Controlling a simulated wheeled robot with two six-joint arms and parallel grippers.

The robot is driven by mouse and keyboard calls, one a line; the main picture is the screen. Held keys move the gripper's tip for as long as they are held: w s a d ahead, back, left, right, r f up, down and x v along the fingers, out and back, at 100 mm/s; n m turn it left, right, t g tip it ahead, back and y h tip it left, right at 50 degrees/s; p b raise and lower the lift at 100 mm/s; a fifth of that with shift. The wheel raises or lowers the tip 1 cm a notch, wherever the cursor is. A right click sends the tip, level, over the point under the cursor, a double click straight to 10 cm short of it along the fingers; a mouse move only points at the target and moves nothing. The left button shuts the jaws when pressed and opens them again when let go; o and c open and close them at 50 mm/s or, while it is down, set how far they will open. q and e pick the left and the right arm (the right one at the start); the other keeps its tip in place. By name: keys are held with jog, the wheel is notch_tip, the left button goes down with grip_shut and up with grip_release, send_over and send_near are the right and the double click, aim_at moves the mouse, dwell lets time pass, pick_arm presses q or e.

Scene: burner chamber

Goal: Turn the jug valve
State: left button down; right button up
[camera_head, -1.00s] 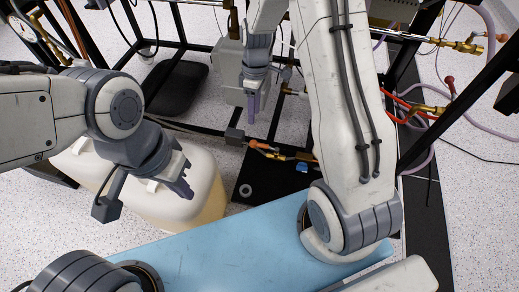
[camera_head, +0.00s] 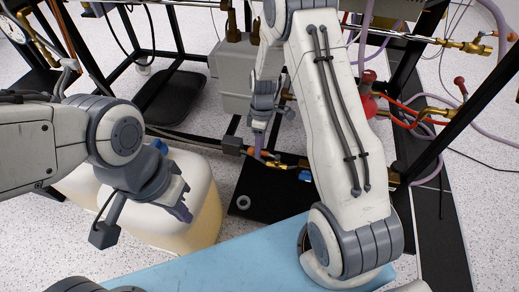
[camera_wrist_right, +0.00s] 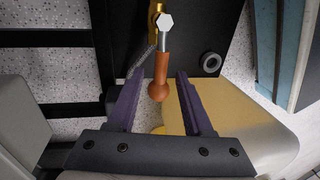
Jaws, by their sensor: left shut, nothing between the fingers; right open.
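The valve has an orange-brown handle (camera_wrist_right: 160,75) with a round knob end and a metal stem on a brass fitting. In the head view the orange handle (camera_head: 253,152) and brass fitting (camera_head: 281,165) sit low over a black plate. My right gripper (camera_head: 258,140) points down beside it, partly covering it. In the right wrist view the fingers of my right gripper (camera_wrist_right: 160,78) are open, one on each side of the handle, with gaps visible; depth is unclear. The cream jug (camera_head: 205,222) stands left of the valve. My left gripper (camera_head: 184,206) is shut and empty over the jug.
A black frame with brass pipes and hoses surrounds the area. A red valve handle (camera_head: 368,80) stands behind my right arm. A grey box (camera_head: 232,90) stands behind my right gripper. A black plate (camera_head: 262,195) lies under the valve.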

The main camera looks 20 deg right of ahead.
grip_shut()
dwell(1.5)
